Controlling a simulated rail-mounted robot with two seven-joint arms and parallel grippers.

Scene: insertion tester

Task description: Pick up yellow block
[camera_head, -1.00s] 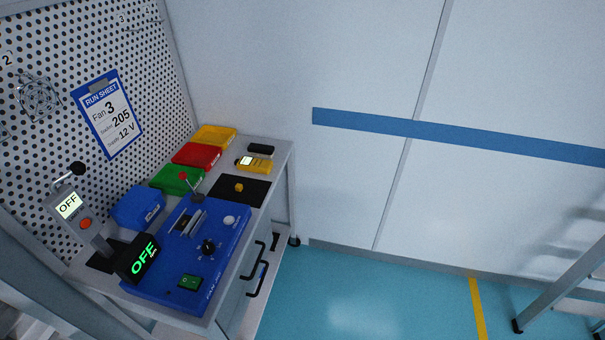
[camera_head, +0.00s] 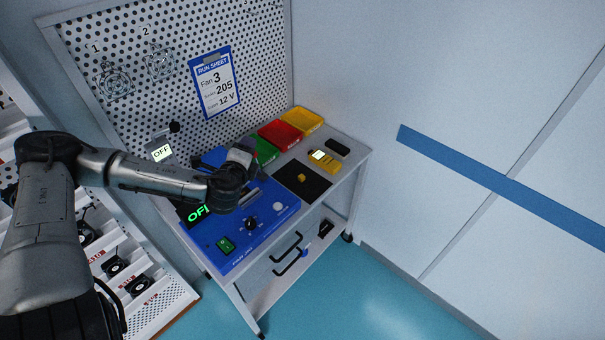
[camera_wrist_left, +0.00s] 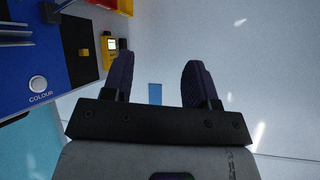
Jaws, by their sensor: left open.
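The small yellow block (camera_head: 301,178) lies on a black mat (camera_head: 290,188) on the bench top. It also shows in the left wrist view (camera_wrist_left: 86,52), at the upper left. My left gripper (camera_head: 243,154) is over the blue tester panel (camera_head: 232,238), to the left of the block and apart from it. In the left wrist view my left gripper (camera_wrist_left: 157,68) has its two dark fingers spread with nothing between them. In the head view the fingers are hard to make out. My right gripper is not in view.
Behind the mat are a yellow handheld meter (camera_head: 324,161) and a black item (camera_head: 338,147). Green (camera_head: 264,151), red (camera_head: 280,135) and yellow (camera_head: 303,121) trays line the back. A perforated board (camera_head: 180,95) stands behind. Open floor (camera_head: 370,300) lies right of the bench.

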